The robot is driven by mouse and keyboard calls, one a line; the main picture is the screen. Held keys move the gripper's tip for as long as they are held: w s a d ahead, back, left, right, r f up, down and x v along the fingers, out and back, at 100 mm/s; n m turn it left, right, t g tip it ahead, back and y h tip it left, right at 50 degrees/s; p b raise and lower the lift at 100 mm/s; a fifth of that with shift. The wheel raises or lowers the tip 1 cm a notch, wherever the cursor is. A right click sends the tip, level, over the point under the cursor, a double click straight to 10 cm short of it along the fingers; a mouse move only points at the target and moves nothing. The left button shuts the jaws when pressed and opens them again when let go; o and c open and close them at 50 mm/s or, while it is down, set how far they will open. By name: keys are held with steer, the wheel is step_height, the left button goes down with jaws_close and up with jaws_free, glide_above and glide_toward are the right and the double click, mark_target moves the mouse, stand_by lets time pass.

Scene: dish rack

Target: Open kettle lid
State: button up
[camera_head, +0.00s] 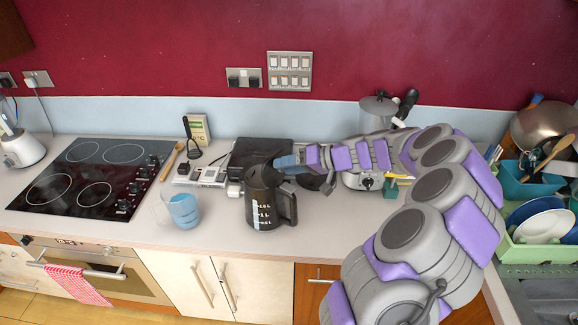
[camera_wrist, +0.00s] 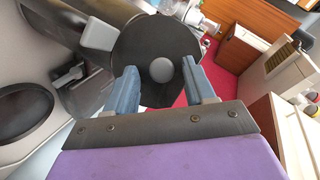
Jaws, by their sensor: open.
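A dark grey kettle (camera_head: 265,203) with white level marks stands upright on the counter, its handle on the right. My gripper (camera_head: 277,162) reaches in from the right to the top of the kettle. In the wrist view the black round kettle lid (camera_wrist: 160,42) has a grey knob (camera_wrist: 162,69) at its middle. My gripper (camera_wrist: 162,82) is open there, with one blue finger on each side of the knob. I see gaps between the fingers and the knob. The lid looks closed on the kettle; its edge is partly hidden in the head view.
A clear jug of blue liquid (camera_head: 184,211) stands left of the kettle. A black hob (camera_head: 88,178) lies further left. A black flat appliance (camera_head: 262,152) is behind the kettle. A green dish rack (camera_head: 520,250) is at the right. Counter in front of the kettle is clear.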

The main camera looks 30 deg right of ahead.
steer(key=v, duration=1.7)
steer(key=shift+d+p, duration=0.15)
steer(key=shift+p, duration=0.3)
steer(key=shift+s, duration=0.1)
steer(key=s+a+n+g+h+b, duration=0.1)
steer(key=s+a+g, duration=0.15)
steer(key=a, duration=0.75)
steer(key=s+a+n+g, duration=0.2)
steer(key=a+g, duration=0.1)
steer(key=a, duration=0.6)
steer(key=s+a+n+g+h+b, duration=0.1)
steer(key=s+a+g, duration=0.15)
steer(key=a, duration=0.75)
steer(key=s+f+g+h, duration=0.1)
steer(key=s+f+h, duration=0.2)
steer(key=s, duration=0.6)
steer(key=s+a+f+m+g+h+b, duration=0.1)
steer(key=s+f+h, duration=0.3)
steer(key=s, duration=0.6)
steer(key=shift+s+f+m+g, duration=0.15)
steer(key=shift+f+m+g, duration=0.15)
steer(key=shift+f+g, duration=0.3)
